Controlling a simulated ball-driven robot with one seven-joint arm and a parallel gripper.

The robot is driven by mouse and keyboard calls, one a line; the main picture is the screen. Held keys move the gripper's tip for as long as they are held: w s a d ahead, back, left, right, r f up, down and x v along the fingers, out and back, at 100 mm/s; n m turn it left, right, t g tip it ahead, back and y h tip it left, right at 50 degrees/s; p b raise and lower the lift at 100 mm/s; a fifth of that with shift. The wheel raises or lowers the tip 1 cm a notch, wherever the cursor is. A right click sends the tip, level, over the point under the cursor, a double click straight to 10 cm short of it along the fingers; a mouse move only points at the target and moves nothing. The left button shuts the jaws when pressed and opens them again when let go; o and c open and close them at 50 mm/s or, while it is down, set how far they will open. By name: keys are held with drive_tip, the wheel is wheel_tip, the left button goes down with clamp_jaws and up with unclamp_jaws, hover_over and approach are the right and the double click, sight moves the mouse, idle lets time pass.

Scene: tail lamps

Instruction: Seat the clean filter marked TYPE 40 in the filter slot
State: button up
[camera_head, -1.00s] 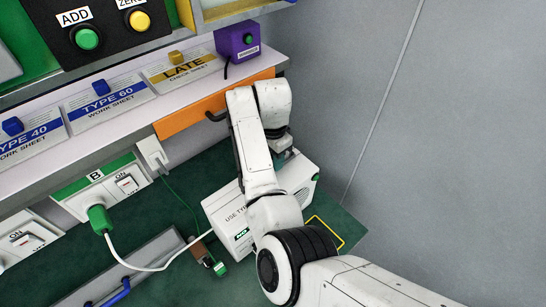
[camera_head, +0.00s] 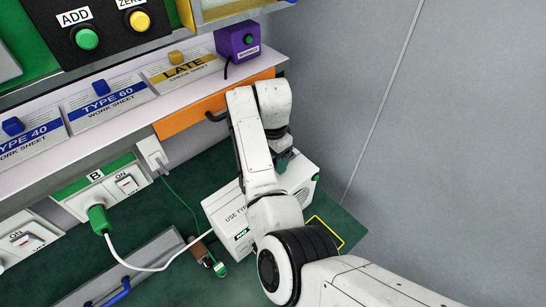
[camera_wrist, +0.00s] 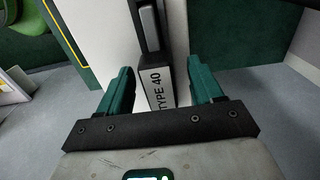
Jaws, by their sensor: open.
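The filter marked TYPE 40 (camera_wrist: 161,88) shows in the wrist view, with a white label end and a dark strip bearing a grey handle (camera_wrist: 148,22) beyond it. It lies in line with the white unit (camera_wrist: 100,35); I cannot tell how deep it sits in the slot. My gripper (camera_wrist: 162,74) is open, one teal finger on each side of the label end, with gaps visible. In the head view the white unit (camera_head: 227,215), lettered "USE TYPE", stands on the green surface, and my arm hides the filter and most of my gripper.
A shelf above holds work sheets (camera_head: 103,100) and a purple box (camera_head: 238,42). An orange drawer front (camera_head: 190,115) is close to my arm. A white cable runs from a green plug (camera_head: 99,218) near the unit. A grey wall (camera_head: 450,130) rises at right.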

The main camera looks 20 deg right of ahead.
wheel_tip(320, 180, up, 11)
drive_tip(key=shift+f+b, duration=0.1)
drive_tip(key=shift+b, duration=0.45)
idle(0.4)
drive_tip(key=s+d+f+n, duration=0.1)
drive_tip(key=d+f, duration=0.1)
drive_tip(key=d, duration=0.1)
drive_tip(key=s+d+f+n+t+h, duration=0.1)
drive_tip(key=s+d+f, duration=0.1)
drive_tip(key=d, duration=0.1)
drive_tip(key=s+d+f, duration=0.2)
drive_tip(key=d, duration=0.1)
drive_tip(key=shift+s+d+f+n+t+h, duration=0.2)
drive_tip(key=shift+f+n+t+h, duration=0.1)
drive_tip(key=shift+f+n+h, duration=0.1)
drive_tip(key=s+d+f+n+t, duration=0.1)
drive_tip(key=s+d+f+n, duration=0.25)
drive_tip(key=s, duration=0.25)
drive_tip(key=s+a+f+n+t+y, duration=0.1)
drive_tip(key=s+a+n, duration=0.25)
drive_tip(key=s, duration=0.45)
drive_tip(key=s+a+f+n+t+y, duration=0.1)
drive_tip(key=s+a+f+n, duration=0.2)
drive_tip(key=s, duration=0.5)
drive_tip(key=s+d+f+n+g+b, duration=0.1)
drive_tip(key=s+f+g+b, duration=0.2)
drive_tip(key=s+f, duration=0.5)
drive_tip(key=shift+s+d+f+b, duration=0.15)
drive_tip(key=shift+s+f+b, duration=0.15)
drive_tip(key=shift+s+b, duration=0.55)
